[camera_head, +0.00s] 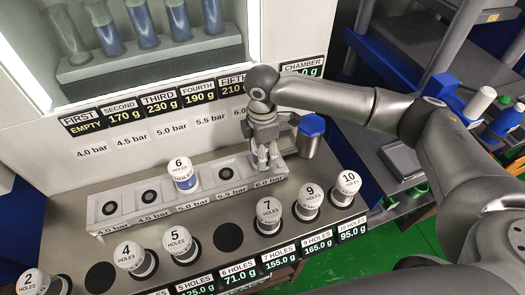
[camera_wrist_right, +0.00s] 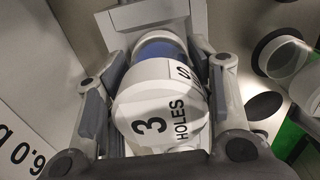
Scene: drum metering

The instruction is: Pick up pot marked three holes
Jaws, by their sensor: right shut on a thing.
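The pot marked three holes (camera_wrist_right: 160,112) is in the right wrist view, its white lid reading "3 HOLES" toward the camera, with a blue band behind the lid. My right gripper (camera_head: 262,158) is shut on it, one finger on each side. In the head view the gripper points down at the right end of the grey tray (camera_head: 118,190), at the 6.0 bar place. The fingers mostly hide the pot there, and I cannot tell whether it rests in the tray or is just above it. My left gripper is not in view.
The pot marked six holes (camera_head: 181,172) stands in the tray's third place. Pots marked four (camera_head: 127,252), five (camera_head: 177,241), seven (camera_head: 268,212), nine (camera_head: 309,199) and ten (camera_head: 346,185) stand in the front row.

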